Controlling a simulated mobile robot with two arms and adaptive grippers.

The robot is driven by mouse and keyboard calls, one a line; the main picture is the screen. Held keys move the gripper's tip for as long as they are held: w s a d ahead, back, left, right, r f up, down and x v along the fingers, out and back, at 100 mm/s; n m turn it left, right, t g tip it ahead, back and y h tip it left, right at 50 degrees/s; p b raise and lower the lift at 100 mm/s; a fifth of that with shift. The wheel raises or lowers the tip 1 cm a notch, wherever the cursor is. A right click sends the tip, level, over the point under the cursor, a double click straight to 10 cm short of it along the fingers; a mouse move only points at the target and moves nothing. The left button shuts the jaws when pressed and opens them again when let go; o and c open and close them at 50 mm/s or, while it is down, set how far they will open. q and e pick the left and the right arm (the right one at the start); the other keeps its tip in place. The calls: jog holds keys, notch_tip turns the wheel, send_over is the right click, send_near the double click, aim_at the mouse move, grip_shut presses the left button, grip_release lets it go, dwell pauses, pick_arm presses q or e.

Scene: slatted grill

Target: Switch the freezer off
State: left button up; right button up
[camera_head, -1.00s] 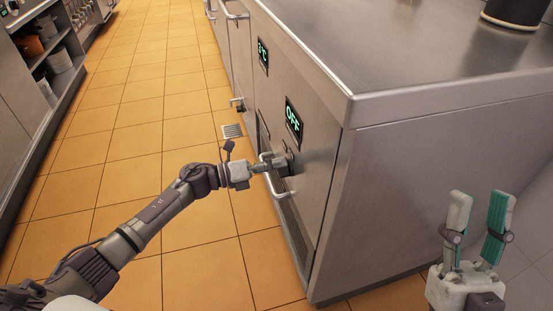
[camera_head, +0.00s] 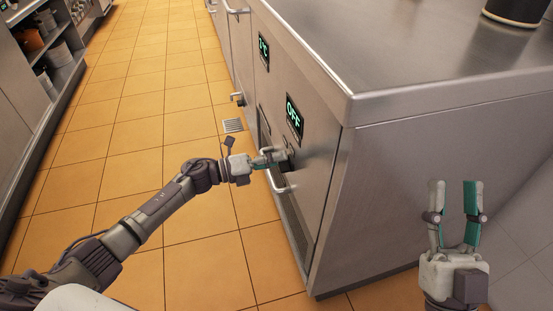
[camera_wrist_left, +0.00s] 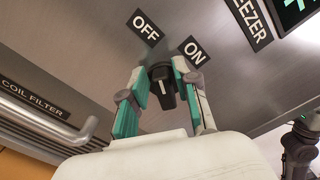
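My left gripper (camera_head: 278,157) is at the knob. In the left wrist view its fingers (camera_wrist_left: 161,70) stand parted on either side of the knob; whether either touches it is hard to tell. My right gripper (camera_head: 454,187) is open and empty, in front of the cabinet's side panel.
A handle (camera_head: 279,184) sits just below the left gripper. A second display (camera_head: 263,52) is further along the front. A dark pot (camera_head: 515,10) stands on the steel counter (camera_head: 410,60). The tiled floor (camera_head: 130,100) is clear up to shelves (camera_head: 50,50) at the left.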

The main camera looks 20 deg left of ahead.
pick_arm(q)
jog(key=shift+o, duration=0.5)
jog(key=v, duration=1.2)
